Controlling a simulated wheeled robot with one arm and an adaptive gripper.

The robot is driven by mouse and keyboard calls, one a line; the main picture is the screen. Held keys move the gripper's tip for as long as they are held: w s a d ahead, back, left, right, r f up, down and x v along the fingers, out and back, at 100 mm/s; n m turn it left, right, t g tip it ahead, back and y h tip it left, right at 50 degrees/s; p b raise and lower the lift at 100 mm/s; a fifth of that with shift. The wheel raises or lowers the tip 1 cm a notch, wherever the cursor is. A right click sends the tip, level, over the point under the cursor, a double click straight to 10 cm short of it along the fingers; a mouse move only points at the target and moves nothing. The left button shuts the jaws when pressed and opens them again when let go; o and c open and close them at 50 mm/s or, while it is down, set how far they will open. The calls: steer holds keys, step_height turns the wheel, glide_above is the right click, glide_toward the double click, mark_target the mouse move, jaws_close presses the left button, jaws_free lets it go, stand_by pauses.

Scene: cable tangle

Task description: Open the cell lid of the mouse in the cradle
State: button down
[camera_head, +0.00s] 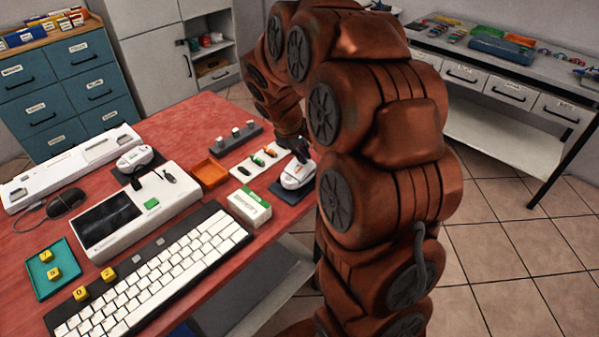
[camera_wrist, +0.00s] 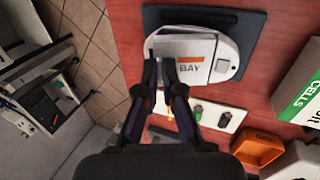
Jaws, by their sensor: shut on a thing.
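The white mouse (camera_head: 296,176) sits on a dark cradle pad (camera_head: 279,190) at the table's right edge. In the wrist view the mouse (camera_wrist: 225,45) shows a pale panel marked BAY with an orange patch, and the dark pad (camera_wrist: 258,28) lies around it. My gripper (camera_wrist: 160,72) is at the near edge of the mouse, at the left end of the BAY panel. Its fingers are close together, shut on what looks like the cell lid; the fingers hide most of the grasped part. In the head view my arm partly covers my gripper (camera_head: 301,157).
A white strip with small cells (camera_head: 246,171), an orange tray (camera_head: 210,173) and a green-and-white CELLS box (camera_head: 250,208) stand close by. A grey rack (camera_head: 236,140) is behind. A second mouse (camera_head: 134,157) and a keyboard (camera_head: 165,265) are further left.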

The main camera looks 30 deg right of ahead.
steer(key=shift+s+a+r+h+b, duration=0.15)
steer(key=shift+a+h+b, duration=0.25)
steer(key=shift+h+b, duration=0.9)
steer(key=shift+a+r+y+b, duration=0.1)
steer(key=shift+r+y+b, duration=0.15)
steer(key=shift+b, duration=0.3)
steer(key=shift+a+f+t+b, duration=0.15)
steer(key=shift+t+b, duration=0.15)
steer(key=shift+b, duration=0.25)
steer(key=shift+a+h+b, duration=0.25)
steer(key=shift+h+b, duration=0.6)
steer(key=shift+b, duration=0.3)
steer(key=shift+s+a+r, duration=0.1)
steer(key=shift+r, duration=0.25)
steer(key=shift+a+f+h+b, duration=0.15)
steer(key=shift+h+b, duration=0.35)
steer(key=shift+b, duration=0.45)
steer(key=shift+s+a+t+h+b, duration=0.15)
steer(key=shift+a+t+h+b, duration=0.15)
steer(key=shift+h+b, duration=0.55)
steer(key=shift+r+b, duration=0.25)
steer(key=shift+b, duration=0.1)
